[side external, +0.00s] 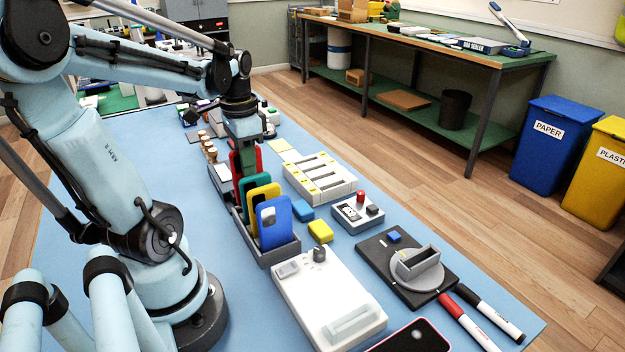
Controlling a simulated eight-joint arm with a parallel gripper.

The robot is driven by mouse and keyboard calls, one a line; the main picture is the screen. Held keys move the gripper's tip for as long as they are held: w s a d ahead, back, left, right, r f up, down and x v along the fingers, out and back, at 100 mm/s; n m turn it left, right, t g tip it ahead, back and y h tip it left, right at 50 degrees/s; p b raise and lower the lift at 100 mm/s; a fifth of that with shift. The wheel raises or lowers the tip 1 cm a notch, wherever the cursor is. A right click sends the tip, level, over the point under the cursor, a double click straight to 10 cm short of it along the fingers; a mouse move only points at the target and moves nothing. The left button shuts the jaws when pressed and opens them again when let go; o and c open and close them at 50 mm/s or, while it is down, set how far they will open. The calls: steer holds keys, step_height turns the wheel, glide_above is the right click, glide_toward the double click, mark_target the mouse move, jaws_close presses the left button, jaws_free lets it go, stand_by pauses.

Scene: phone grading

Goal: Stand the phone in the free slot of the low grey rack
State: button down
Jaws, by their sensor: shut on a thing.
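The low grey rack (279,253) stands in the middle of the blue table. A blue phone (273,222) stands in its near end, with a yellow phone (252,196) and a green phone (246,183) behind it. At the far end, my gripper (244,157) points down and is shut on a red phone (236,164), which is upright. The nearer phones and my gripper hide part of the red phone. I cannot tell whether its lower edge is inside a slot or above it.
A white box with a knob (340,292) stands close in front of the rack. A white slotted tray (318,178), small yellow block (320,231) and blue block (302,210) lie to the right. Another phone (415,338) lies flat at the front edge. Small items crowd behind the rack.

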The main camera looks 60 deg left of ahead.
steer(key=shift+f, duration=0.2)
steer(key=shift+f, duration=0.6)
steer(key=shift+f, duration=0.25)
stand_by(0.4)
steer(key=shift+f, duration=0.25)
steer(key=shift+f, duration=0.15)
stand_by(0.3)
steer(key=shift+f, duration=0.3)
stand_by(0.3)
